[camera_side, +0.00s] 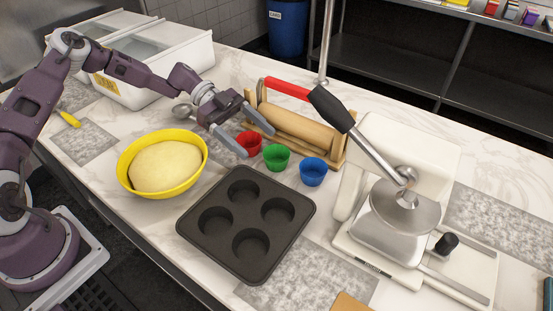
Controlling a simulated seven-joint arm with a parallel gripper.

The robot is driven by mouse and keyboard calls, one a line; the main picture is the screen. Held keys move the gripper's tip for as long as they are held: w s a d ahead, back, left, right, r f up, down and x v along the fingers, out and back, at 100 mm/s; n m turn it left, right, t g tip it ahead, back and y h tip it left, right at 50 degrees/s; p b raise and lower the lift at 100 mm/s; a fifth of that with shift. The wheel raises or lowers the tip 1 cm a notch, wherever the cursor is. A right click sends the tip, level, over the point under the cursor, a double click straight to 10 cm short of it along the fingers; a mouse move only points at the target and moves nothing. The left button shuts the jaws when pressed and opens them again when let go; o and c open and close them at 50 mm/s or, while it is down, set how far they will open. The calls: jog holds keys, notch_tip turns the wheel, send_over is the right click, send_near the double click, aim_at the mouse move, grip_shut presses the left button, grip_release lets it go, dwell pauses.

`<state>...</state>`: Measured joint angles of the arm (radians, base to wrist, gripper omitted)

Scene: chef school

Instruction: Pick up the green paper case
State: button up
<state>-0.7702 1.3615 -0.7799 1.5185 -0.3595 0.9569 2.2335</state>
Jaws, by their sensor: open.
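The green paper case (276,158) is a small cup standing upright on the marble counter. It sits between a red paper case (249,144) on its left and a blue paper case (313,172) on its right. My gripper (252,139) is open, its two grey fingers spread above and around the red case area, to the left of the green case. The fingers hold nothing that I can see. I cannot tell how high above the counter the fingertips are.
A dark muffin tin (247,225) lies in front of the cases. A yellow bowl (124,172) of dough stands left. A wooden rack with a rolling pin (290,121) stands close behind the cases. A press with a long red-tipped lever (382,225) stands right.

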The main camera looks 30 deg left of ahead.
aim_at(285, 164)
jog(key=x, duration=0.5)
jog(key=shift+w+d, duration=0.2)
jog(key=shift+d, duration=0.2)
jog(key=shift+c, duration=0.5)
